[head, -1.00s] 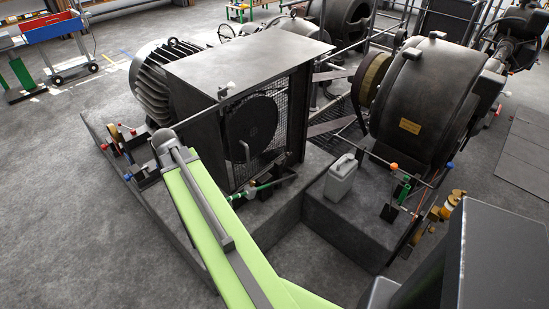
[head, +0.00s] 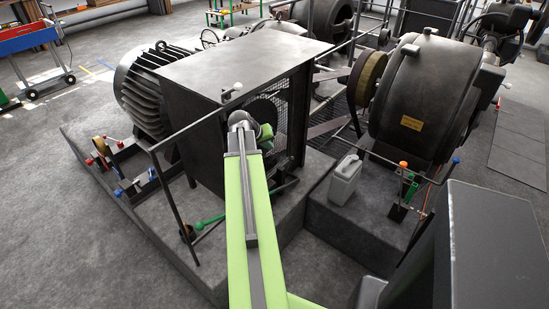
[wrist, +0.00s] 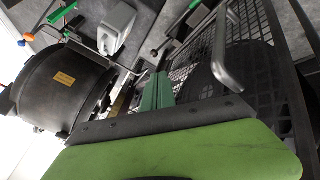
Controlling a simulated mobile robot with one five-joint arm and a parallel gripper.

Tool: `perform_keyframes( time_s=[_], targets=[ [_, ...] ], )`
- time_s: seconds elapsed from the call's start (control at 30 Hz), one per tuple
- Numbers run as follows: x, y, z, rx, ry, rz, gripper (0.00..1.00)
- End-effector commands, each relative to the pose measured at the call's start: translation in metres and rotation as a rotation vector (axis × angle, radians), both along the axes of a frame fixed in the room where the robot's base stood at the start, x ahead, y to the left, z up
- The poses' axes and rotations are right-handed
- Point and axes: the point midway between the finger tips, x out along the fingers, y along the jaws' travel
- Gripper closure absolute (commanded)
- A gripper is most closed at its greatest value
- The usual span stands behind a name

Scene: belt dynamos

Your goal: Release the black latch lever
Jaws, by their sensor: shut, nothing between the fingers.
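My gripper (wrist: 157,92) shows as two green fingers close together, empty, in front of the mesh guard (wrist: 243,62) in the wrist view. In the head view my gripper (head: 265,133) is partly hidden by my arm's end, in front of the guard of the dark machine housing (head: 235,62). I cannot single out the black latch lever with certainty. A grey bent handle (wrist: 229,68) on the guard stands right of my fingers in the wrist view, apart from them in the picture; in the head view my arm hides it.
A green-handled lever (head: 210,219) is low at the plinth's front. A pale canister (head: 344,180) stands right of my arm. Levers with orange (head: 403,165) and blue (head: 456,160) knobs stand farther right. A thin rail (head: 190,128) crosses left of my arm.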

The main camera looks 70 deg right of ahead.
Motion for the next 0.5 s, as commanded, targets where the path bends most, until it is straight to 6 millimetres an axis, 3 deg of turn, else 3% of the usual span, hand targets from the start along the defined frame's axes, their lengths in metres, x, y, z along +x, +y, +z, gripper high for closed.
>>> perform_keyframes(
  time_s=[0.33,0.5],
  targets=[
    [0.002,0.0,-0.002,-0.001,0.0,0.002,1.0],
    [0.0,-0.012,-0.022,-0.001,0.0,0.002,1.0]
  ],
)
